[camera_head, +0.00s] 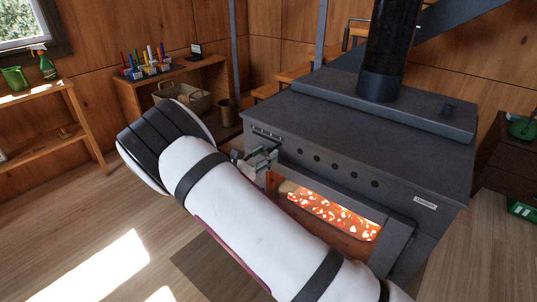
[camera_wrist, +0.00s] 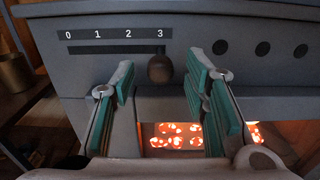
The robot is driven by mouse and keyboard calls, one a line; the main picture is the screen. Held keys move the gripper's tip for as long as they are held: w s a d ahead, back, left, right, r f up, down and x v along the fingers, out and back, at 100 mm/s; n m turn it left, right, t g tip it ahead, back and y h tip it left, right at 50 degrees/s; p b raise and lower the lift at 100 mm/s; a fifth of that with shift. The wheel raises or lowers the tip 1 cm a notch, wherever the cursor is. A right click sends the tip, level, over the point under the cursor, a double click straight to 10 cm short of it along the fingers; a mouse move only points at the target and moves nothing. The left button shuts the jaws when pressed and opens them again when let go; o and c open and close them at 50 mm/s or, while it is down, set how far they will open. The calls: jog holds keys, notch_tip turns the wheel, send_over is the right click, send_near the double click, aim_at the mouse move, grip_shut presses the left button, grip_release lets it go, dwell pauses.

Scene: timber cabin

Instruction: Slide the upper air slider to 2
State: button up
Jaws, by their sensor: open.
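The upper air slider is a dark round knob (camera_wrist: 160,69) under a slot on the stove front, seen in the wrist view. It stands below the 3 on a scale plate (camera_wrist: 115,34) marked 0 to 3. My gripper (camera_wrist: 158,82) is open, with one green-padded finger on each side of the knob and slightly below it. I cannot tell whether either finger touches it. In the head view my gripper (camera_head: 254,162) is at the left part of the stove front, and my arm runs across the foreground. The knob is not clearly seen there.
The dark stove (camera_head: 350,125) has a row of round holes right of the scale and a chimney pipe (camera_head: 391,50) on top. Glowing embers (camera_head: 335,215) show in the opening below. A basket (camera_head: 183,101) and bucket (camera_head: 228,112) stand at the back left.

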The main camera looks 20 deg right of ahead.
jog(key=shift+x, duration=1.25)
grip_shut()
jog(key=w+a+b, duration=0.2)
jog(key=w, duration=0.1)
jog(key=shift+w+a, duration=0.1)
jog(key=shift+a, duration=0.05)
grip_release()
jog(key=shift+a, duration=0.1)
